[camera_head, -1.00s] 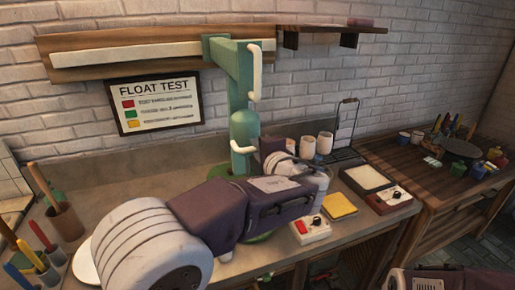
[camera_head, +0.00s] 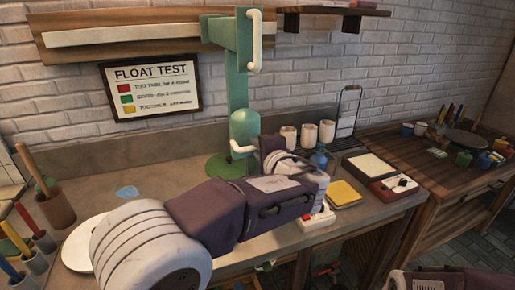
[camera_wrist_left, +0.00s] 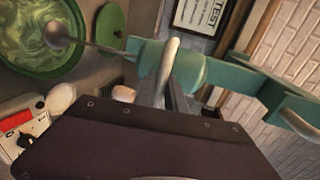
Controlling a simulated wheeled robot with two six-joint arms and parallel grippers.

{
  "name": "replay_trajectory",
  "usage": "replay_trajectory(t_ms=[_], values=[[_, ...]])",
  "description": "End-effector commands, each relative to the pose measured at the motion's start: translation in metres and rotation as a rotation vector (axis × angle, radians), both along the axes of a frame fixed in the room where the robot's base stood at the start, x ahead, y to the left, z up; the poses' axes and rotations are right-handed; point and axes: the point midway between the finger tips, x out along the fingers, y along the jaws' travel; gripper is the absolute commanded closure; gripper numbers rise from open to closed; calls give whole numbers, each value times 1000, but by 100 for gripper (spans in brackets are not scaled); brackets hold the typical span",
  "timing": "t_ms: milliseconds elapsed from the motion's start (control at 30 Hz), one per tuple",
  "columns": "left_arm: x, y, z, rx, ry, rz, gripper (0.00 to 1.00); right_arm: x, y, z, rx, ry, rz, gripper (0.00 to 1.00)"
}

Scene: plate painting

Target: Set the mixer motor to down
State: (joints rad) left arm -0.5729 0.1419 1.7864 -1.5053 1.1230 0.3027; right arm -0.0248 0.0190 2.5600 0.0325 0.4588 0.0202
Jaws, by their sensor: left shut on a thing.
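The mixer is a teal stand; its rounded motor (camera_head: 245,127) sits low on the column in the head view, with a white lower handle (camera_head: 241,148). In the left wrist view the motor (camera_wrist_left: 190,68) and the white handle (camera_wrist_left: 171,52) show close ahead. My left gripper (camera_wrist_left: 165,88) is shut on this handle; its fingertips are mostly hidden in the head view. A grey stirrer (camera_wrist_left: 58,35) runs from the motor to the bowl (camera_wrist_left: 45,72) of swirled green liquid; I cannot tell how deep it is. My right gripper is out of view.
A white plate (camera_head: 78,256) and a wooden tool cup (camera_head: 58,208) are at left. White cups (camera_head: 308,134), a yellow pad (camera_head: 344,193) and a switch box (camera_head: 317,221) are at right. A second handle (camera_head: 254,42) is high on the column.

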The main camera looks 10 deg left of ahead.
Motion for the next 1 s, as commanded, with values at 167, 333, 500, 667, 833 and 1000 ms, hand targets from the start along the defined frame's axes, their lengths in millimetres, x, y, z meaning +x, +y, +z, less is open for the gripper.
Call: replay_trajectory(t_ms=[167, 333, 500, 667, 833, 1000], values=[[-1, 0, -70, -2, 6, 2, 100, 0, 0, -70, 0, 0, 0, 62], [-1, 0, -111, -2, 6, 2, 100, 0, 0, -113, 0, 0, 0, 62], [-1, 0, -130, -2, 6, 2, 100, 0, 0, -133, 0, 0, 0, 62], [-1, 0, -132, -2, 7, 2, 100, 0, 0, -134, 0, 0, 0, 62], [-1, 0, -132, -2, 11, 1, 100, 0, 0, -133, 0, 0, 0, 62], [-1, -1, -132, -1, 11, 1, 64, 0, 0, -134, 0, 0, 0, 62]])
